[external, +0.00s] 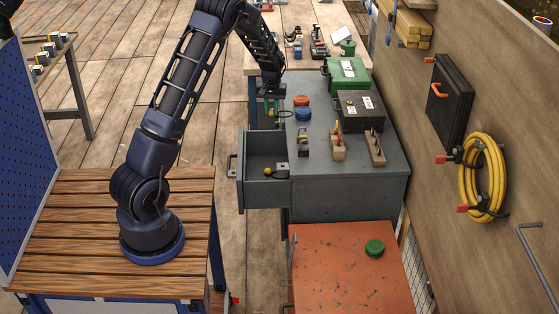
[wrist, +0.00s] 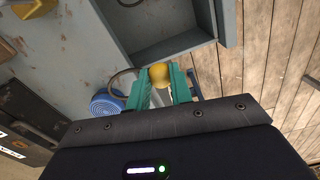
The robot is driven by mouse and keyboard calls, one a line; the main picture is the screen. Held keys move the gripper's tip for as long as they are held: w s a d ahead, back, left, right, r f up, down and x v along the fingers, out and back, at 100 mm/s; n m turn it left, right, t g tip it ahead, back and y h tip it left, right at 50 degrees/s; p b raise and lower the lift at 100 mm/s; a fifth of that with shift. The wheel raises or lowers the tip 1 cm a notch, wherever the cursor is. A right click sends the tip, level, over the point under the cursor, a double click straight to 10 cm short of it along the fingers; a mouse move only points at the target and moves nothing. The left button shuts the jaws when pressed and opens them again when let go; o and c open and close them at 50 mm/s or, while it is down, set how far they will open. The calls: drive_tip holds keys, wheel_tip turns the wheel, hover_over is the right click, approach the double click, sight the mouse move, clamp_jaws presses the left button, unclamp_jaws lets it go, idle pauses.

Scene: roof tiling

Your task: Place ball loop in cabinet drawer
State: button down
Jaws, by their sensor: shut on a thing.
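My gripper (external: 271,108) is above the grey cabinet's (external: 350,185) left edge, beyond the open drawer. In the wrist view its green fingers (wrist: 160,85) are shut on a ball loop, a yellow ball (wrist: 160,75) with a dark cord loop (wrist: 118,78) trailing left. In the external view the cord (external: 287,114) shows beside the fingers; the ball is hard to make out. The cabinet drawer (external: 243,190) is pulled out to the left and also shows at the top of the wrist view (wrist: 178,45). Another yellow ball (external: 267,172) with a dark loop lies inside.
Red and blue round spools (external: 303,114) stand on the cabinet top near my gripper. A black case (external: 360,111), a green case (external: 346,73) and small wooden-based tools (external: 338,147) stand farther right. An orange-red cabinet (external: 335,275) is in front. Wooden floor lies left of the drawer.

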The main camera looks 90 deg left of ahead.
drive_tip(key=s+d+f+n, duration=0.1)
drive_tip(key=s+d+f, duration=0.2)
drive_tip(key=s+f, duration=0.15)
drive_tip(key=w+d+f+m, duration=0.1)
drive_tip(key=d+f, duration=0.1)
drive_tip(key=d, duration=0.6)
drive_tip(key=d+f, duration=0.3)
drive_tip(key=d, duration=0.6)
hover_over(264, 163)
wheel_tip(264, 163, down, 7)
drive_tip(key=shift+d+r, duration=0.1)
drive_tip(key=shift+d, duration=0.05)
drive_tip(key=shift+w+f, duration=0.1)
drive_tip(key=shift+f, duration=2.45)
drive_tip(key=shift+f, duration=0.15)
drive_tip(key=c, duration=1.3)
unclamp_jaws()
drive_tip(key=shift+o, duration=0.2)
